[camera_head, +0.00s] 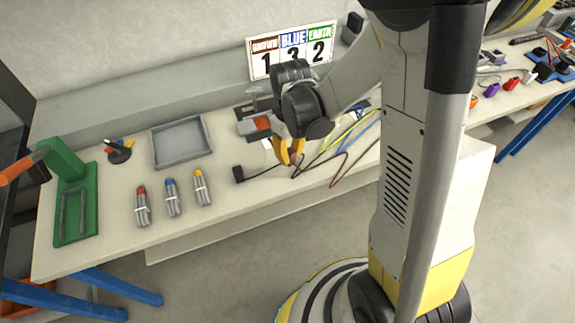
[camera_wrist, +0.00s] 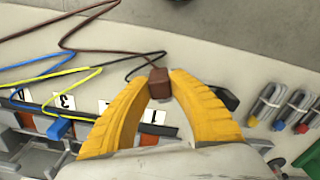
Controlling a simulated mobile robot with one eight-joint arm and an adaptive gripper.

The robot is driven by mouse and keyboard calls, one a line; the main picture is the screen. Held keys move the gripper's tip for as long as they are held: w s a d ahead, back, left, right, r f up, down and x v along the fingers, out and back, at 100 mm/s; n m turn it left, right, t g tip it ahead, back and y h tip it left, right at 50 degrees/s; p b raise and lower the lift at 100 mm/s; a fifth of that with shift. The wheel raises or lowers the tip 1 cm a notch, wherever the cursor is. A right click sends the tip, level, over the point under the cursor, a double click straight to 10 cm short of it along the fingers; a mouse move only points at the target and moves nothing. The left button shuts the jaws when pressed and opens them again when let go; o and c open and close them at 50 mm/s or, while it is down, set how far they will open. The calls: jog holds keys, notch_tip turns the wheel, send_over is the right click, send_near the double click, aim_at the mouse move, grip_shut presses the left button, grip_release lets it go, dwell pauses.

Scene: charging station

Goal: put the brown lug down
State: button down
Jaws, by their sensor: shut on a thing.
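My gripper (camera_wrist: 160,80) has yellow fingers, shut on the brown lug (camera_wrist: 159,86) in the wrist view. The lug sits between the fingertips at the end of a brown cable (camera_wrist: 108,50). In the head view my gripper (camera_head: 290,158) is over the bench top, and the lug is too small to make out. Number cards 1 (camera_wrist: 150,117) and 3 (camera_wrist: 65,101) lie along a grey terminal unit (camera_wrist: 35,140), below the fingertips in the wrist picture. The fingers partly cover the cards. I cannot tell whether the lug touches the bench.
Blue (camera_wrist: 45,72) and yellow (camera_wrist: 70,80) cables lie close by. A black block (camera_head: 238,174) is beside my gripper. A grey tray (camera_head: 181,158), three tool bundles (camera_head: 172,198) and a green stand (camera_head: 75,205) are further left. A sign (camera_head: 291,50) reads brown 1, blue 3, earth 2.

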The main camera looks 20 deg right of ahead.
jog(key=shift+w+a+f, duration=0.35)
jog(key=shift+w+f, duration=0.15)
jog(key=shift+w, duration=0.05)
jog(key=shift+s+d+f+b, duration=0.1)
jog(key=shift+f+b, duration=0.9)
jog(key=shift+f, duration=0.85)
jog(key=shift+f, duration=0.1)
jog(key=shift+f, duration=0.15)
jog(key=c, duration=1.3)
grip_release()
